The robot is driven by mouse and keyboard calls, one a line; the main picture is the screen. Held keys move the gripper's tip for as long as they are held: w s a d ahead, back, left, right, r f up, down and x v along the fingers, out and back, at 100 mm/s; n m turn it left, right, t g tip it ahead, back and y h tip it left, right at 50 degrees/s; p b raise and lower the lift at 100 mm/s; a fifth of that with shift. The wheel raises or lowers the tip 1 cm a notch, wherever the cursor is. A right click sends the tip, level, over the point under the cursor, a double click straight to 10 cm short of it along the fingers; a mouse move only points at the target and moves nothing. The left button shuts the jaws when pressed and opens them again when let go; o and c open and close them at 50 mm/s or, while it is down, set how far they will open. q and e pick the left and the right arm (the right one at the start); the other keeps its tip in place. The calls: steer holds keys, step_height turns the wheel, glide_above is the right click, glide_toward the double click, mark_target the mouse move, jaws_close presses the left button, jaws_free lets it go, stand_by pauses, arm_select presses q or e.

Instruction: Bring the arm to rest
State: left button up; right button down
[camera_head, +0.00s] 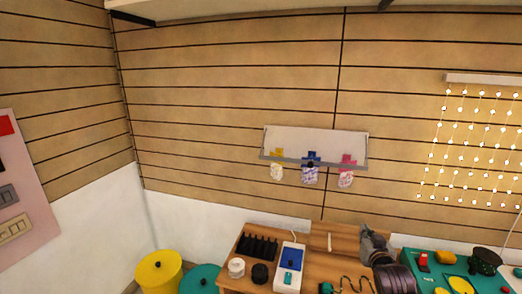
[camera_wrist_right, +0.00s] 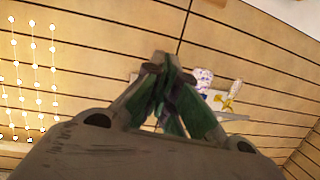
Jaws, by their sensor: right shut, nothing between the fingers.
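My right gripper (camera_head: 368,232) shows at the lower right of the head view, over the back part of a wooden table (camera_head: 322,268). It points up toward the panelled wall. In the right wrist view its green-padded fingers (camera_wrist_right: 162,66) meet at the tips. They are shut with nothing between them. The dark end of my right arm shows below it at the bottom edge. My left gripper and arm are not in the head view.
The table holds a black rack (camera_head: 256,246) and a white device (camera_head: 289,267). A green board (camera_head: 480,285) lies right of my arm. A yellow bin (camera_head: 158,270) stands left.

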steer(key=s+a+f+n+g+y, duration=0.15)
steer(key=s+a+f+g, duration=0.35)
steer(key=s, duration=0.6)
steer(key=s+a+f+n+g, duration=0.2)
steer(key=s+a+f+g, duration=0.1)
steer(key=s+f, duration=0.55)
steer(key=s+a+f+n+g+y, duration=0.1)
steer(key=s+a+f+g, duration=0.35)
steer(key=s, duration=0.75)
step_height(320, 180, down, 32)
steer(key=s+d, duration=0.2)
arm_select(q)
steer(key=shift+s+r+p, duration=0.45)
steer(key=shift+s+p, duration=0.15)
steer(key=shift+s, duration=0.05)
arm_select(e)
steer(key=s+d+f, duration=0.4)
steer(key=s+f, duration=0.5)
steer(key=s, duration=0.1)
steer(key=s+d+f+g, duration=0.1)
steer(key=s+d+f, duration=0.3)
steer(key=s+f, duration=0.6)
steer(key=shift+s+d+n+h, duration=0.15)
steer(key=shift+s+n+h, duration=0.05)
steer(key=shift+n+h, duration=0.15)
